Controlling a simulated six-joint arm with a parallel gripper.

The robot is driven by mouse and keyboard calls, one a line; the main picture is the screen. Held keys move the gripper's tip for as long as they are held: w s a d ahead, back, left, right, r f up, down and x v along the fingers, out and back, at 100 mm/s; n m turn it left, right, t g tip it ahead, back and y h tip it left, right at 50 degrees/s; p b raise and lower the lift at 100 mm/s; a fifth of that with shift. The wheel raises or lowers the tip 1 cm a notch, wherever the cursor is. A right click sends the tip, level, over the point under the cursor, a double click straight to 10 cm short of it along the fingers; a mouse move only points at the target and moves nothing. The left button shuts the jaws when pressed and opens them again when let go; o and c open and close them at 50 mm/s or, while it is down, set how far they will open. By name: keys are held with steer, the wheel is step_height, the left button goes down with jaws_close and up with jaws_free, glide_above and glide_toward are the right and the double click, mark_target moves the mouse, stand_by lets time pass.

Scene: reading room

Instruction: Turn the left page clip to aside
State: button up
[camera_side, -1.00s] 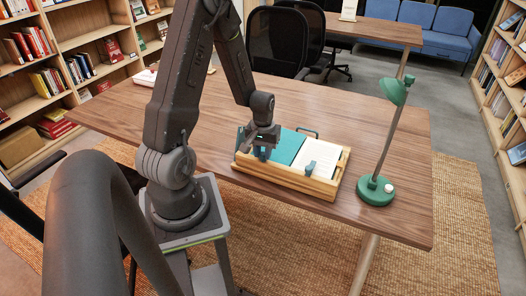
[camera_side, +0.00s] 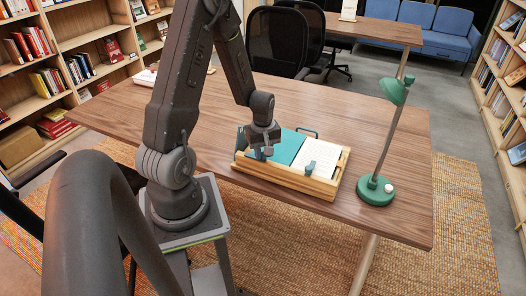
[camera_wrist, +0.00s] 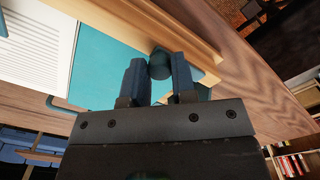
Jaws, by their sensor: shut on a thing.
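A wooden book stand (camera_side: 290,180) on the table holds an open book with a teal left page (camera_side: 290,147) and a white right page (camera_side: 321,156). The right page clip (camera_side: 310,167), dark blue-grey, sits at the front edge of the white page. My gripper (camera_side: 262,154) is over the front left of the stand. In the wrist view my gripper (camera_wrist: 158,75) is shut on the dark rounded knob of the left page clip (camera_wrist: 160,63), with a finger on either side. The rest of that clip is mostly hidden by the fingers.
A green desk lamp (camera_side: 376,190) stands on the wooden table (camera_side: 350,120) to the right of the stand. Black chairs (camera_side: 277,42) are behind the table. The tabletop around the stand is mostly clear.

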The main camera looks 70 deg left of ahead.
steer(key=shift+a, duration=0.1)
stand_by(0.3)
steer(key=o, duration=0.9)
steer(key=shift+o, duration=0.2)
step_height(320, 180, up, 14)
stand_by(0.3)
steer(key=s+d+r+m+t, duration=0.2)
steer(key=d+r+m, duration=0.4)
steer(key=d+m, duration=0.3)
steer(key=s+d+r+m+t, duration=0.3)
steer(key=d+r+m, duration=0.3)
steer(key=d, duration=0.8)
steer(key=s+m, duration=0.1)
steer(key=m, duration=0.2)
steer(key=shift+d+r+t, duration=0.2)
steer(key=shift+t, duration=0.1)
